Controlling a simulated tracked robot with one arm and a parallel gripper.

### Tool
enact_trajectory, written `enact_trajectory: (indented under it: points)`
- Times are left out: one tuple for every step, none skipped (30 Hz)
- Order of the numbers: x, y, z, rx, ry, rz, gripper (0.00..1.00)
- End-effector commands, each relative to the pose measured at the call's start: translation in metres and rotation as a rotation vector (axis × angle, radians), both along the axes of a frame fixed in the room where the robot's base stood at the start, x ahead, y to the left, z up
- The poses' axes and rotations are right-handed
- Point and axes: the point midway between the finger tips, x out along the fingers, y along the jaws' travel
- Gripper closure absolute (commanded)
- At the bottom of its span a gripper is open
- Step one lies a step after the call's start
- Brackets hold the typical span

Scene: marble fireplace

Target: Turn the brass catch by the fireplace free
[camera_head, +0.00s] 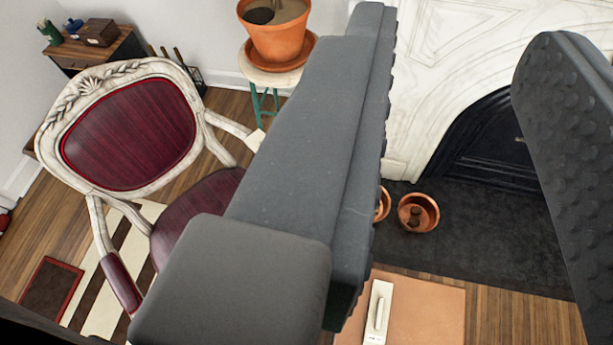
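My gripper (462,40) is open, with its two dark grey fingers wide apart and nothing seen between them. The studded inner face of the right finger shows; the left finger covers much of the middle of the view. Beyond the gap stands the white marble fireplace (440,50) with a black arched insert (490,140). A tiny pale-gold spot (519,139) shows on the insert near the right finger. It may be the brass catch, but it is too small to tell its shape or position. The right finger hides part of the fireplace.
Terracotta pots (418,212) lie on the dark hearth (470,240). A white handled tool (378,312) rests on a tan board (430,310). A red-upholstered chair (130,135), a potted stool (270,78) and a wooden cabinet (110,50) stand at left.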

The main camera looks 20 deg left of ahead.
Motion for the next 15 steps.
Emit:
enact_trajectory:
  points:
    - [0.0, 0.0, 0.0, 0.0, 0.0, 0.0, 0.69]
    - [0.001, 0.0, 0.0, -0.001, 0.001, 0.0, 0.69]
    - [0.003, 0.0, 0.001, -0.003, 0.004, 0.002, 0.69]
    - [0.005, 0.001, 0.0, -0.006, 0.008, 0.002, 0.69]
    - [0.008, 0.001, 0.0, -0.008, 0.013, 0.004, 0.69]
    - [0.014, 0.002, -0.001, -0.015, 0.024, 0.008, 0.69]
    - [0.02, 0.003, -0.003, -0.02, 0.034, 0.011, 0.69]
    - [0.027, 0.004, -0.005, -0.027, 0.048, 0.013, 0.69]
    - [0.036, 0.005, -0.007, -0.036, 0.066, 0.02, 0.69]
    - [0.043, 0.006, -0.009, -0.047, 0.081, 0.024, 0.69]
    - [0.051, 0.008, -0.011, -0.055, 0.097, 0.028, 0.69]
    - [0.064, 0.012, -0.015, -0.068, 0.12, 0.035, 0.69]
    - [0.072, 0.013, -0.018, -0.079, 0.137, 0.041, 0.69]
    - [0.081, 0.015, -0.021, -0.09, 0.154, 0.048, 0.69]
    - [0.093, 0.017, -0.026, -0.103, 0.178, 0.056, 0.69]
